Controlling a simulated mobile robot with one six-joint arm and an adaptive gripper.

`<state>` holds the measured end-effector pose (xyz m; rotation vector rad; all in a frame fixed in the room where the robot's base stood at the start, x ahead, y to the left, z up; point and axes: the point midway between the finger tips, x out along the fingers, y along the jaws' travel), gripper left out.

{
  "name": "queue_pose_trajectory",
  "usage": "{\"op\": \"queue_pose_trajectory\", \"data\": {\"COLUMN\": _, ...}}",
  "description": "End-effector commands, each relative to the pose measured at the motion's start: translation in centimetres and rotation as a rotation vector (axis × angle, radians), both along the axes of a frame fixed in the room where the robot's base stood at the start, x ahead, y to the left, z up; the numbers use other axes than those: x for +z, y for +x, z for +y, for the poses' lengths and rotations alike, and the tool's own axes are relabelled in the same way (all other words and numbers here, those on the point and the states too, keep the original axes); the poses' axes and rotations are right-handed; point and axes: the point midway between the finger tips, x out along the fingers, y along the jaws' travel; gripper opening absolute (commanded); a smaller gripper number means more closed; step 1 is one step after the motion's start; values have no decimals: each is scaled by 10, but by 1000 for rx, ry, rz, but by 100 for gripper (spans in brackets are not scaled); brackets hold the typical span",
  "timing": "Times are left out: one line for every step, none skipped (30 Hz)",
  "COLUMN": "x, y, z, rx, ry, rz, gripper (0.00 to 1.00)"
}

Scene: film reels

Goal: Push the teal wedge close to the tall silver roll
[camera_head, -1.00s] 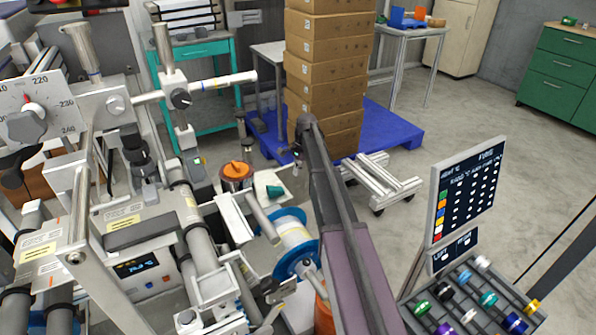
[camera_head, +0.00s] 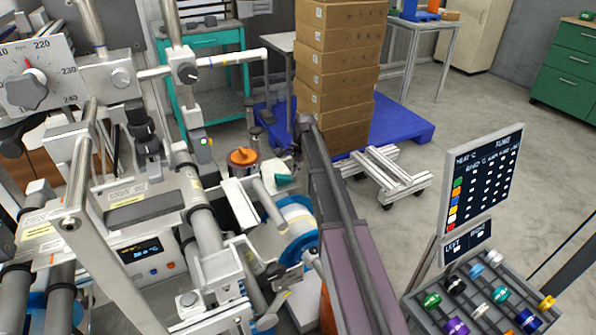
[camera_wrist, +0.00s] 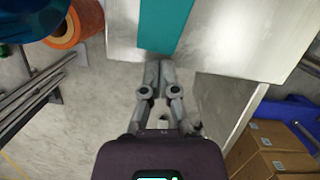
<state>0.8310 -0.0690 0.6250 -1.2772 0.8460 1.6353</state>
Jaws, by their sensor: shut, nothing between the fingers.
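The teal wedge (camera_head: 284,180) lies on a light metal surface beside the machine in the head view. In the wrist view it shows as a teal strip (camera_wrist: 165,25) at the top, cut off by the frame edge. My gripper (camera_wrist: 160,64) is shut and empty, its fingertips just short of the wedge's near end, close to the surface's edge; I cannot tell if they touch. In the head view my arm partly hides it. A pale silver cylinder (camera_head: 268,200) stands out left of the wedge, seemingly tilted; I cannot tell if it is the tall silver roll.
An orange-topped reel (camera_head: 243,157) and a blue-rimmed white spool (camera_head: 297,228) are near the wedge. Stacked cardboard boxes (camera_head: 338,75) stand on a blue pallet (camera_head: 405,127) behind my arm. A rack of colored spools (camera_head: 475,300) is at lower right. Open floor lies right.

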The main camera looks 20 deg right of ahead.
Motion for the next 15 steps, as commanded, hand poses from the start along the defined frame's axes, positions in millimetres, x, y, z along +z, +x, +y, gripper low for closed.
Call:
{"op": "queue_pose_trajectory", "data": {"x": 0, "y": 0, "z": 0, "rx": 0, "ry": 0, "rz": 0, "gripper": 0}}
{"op": "queue_pose_trajectory", "data": {"x": 0, "y": 0, "z": 0, "rx": 0, "ry": 0, "rz": 0, "gripper": 0}}
{"op": "queue_pose_trajectory", "data": {"x": 0, "y": 0, "z": 0, "rx": 0, "ry": 0, "rz": 0, "gripper": 0}}
{"op": "queue_pose_trajectory", "data": {"x": 0, "y": 0, "z": 0, "rx": 0, "ry": 0, "rz": 0, "gripper": 0}}
{"op": "queue_pose_trajectory", "data": {"x": 0, "y": 0, "z": 0, "rx": 0, "ry": 0, "rz": 0, "gripper": 0}}
{"op": "queue_pose_trajectory", "data": {"x": 0, "y": 0, "z": 0, "rx": 0, "ry": 0, "rz": 0, "gripper": 0}}
{"op": "queue_pose_trajectory", "data": {"x": 0, "y": 0, "z": 0, "rx": 0, "ry": 0, "rz": 0, "gripper": 0}}
{"op": "queue_pose_trajectory", "data": {"x": 0, "y": 0, "z": 0, "rx": 0, "ry": 0, "rz": 0, "gripper": 0}}
{"op": "queue_pose_trajectory", "data": {"x": 0, "y": -1, "z": 1, "rx": 1, "ry": 0, "rz": 0, "gripper": 0}}
{"op": "queue_pose_trajectory", "data": {"x": 0, "y": -1, "z": 3, "rx": 1, "ry": 0, "rz": 0, "gripper": 0}}
{"op": "queue_pose_trajectory", "data": {"x": 0, "y": -3, "z": 5, "rx": 1, "ry": 0, "rz": 0, "gripper": 0}}
{"op": "queue_pose_trajectory", "data": {"x": 0, "y": -5, "z": 9, "rx": 2, "ry": 0, "rz": 0, "gripper": 0}}
{"op": "queue_pose_trajectory", "data": {"x": 0, "y": -6, "z": 12, "rx": 2, "ry": 0, "rz": 0, "gripper": 0}}
{"op": "queue_pose_trajectory", "data": {"x": 0, "y": -8, "z": 17, "rx": 3, "ry": 0, "rz": -1, "gripper": 0}}
{"op": "queue_pose_trajectory", "data": {"x": 0, "y": -11, "z": 22, "rx": 3, "ry": 0, "rz": -1, "gripper": 0}}
